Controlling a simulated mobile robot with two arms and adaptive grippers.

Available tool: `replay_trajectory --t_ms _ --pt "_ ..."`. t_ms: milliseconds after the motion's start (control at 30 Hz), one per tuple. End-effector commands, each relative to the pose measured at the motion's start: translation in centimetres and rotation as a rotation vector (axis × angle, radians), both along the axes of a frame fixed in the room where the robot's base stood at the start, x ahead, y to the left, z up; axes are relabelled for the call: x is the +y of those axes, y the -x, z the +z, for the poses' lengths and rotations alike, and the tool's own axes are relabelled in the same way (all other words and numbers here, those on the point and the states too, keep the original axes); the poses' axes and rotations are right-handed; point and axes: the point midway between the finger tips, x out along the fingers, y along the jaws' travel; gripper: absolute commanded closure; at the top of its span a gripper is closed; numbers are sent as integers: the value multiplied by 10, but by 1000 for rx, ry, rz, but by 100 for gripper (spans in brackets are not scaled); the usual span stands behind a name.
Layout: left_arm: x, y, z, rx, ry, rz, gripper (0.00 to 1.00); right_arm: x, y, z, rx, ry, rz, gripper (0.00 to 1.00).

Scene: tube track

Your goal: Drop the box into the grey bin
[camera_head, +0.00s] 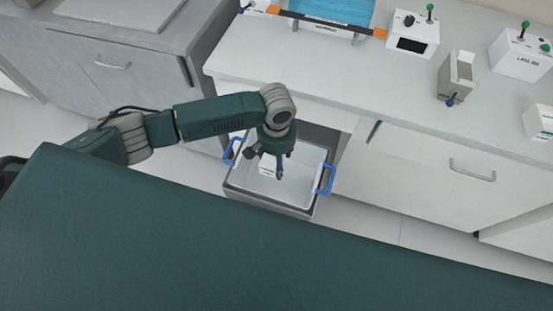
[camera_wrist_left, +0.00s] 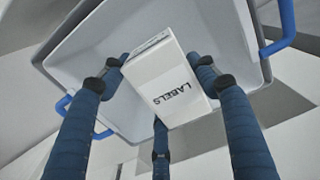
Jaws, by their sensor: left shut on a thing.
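The white box (camera_head: 268,165) is held by my left gripper (camera_head: 268,154), which points down over the grey bin (camera_head: 231,192). In the left wrist view the box (camera_wrist_left: 170,82) bears the word "LABELS". The dark fingers of the left gripper (camera_wrist_left: 157,90) are around the box, at its sides and below it in the picture. The bin (camera_wrist_left: 78,45) lies behind the box there, with its blue handles showing. Whether the box touches the bin floor cannot be told. My right gripper is in neither view.
A white counter (camera_head: 330,80) runs behind the bin, with cabinet fronts below it. On it stand a small device (camera_head: 412,36), a grey holder (camera_head: 456,75) and a box-shaped unit (camera_head: 520,55). The bin stands on the floor in a gap between cabinets.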

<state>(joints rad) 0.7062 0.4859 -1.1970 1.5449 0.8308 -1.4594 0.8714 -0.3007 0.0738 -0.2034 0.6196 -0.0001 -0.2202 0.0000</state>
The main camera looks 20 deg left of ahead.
Motion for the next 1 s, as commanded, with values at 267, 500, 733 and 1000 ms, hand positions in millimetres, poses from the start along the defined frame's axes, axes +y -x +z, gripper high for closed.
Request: replay_trajectory --t_ms 267,500,733,1000 --pt "0 0 -5 0 0 0 66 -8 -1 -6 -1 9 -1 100" --pt "0 0 -5 0 0 1 18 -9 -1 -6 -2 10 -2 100" --pt "0 0 -5 0 0 1 18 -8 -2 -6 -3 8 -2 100" --pt "0 -2 26 -5 1 1 18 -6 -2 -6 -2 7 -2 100"
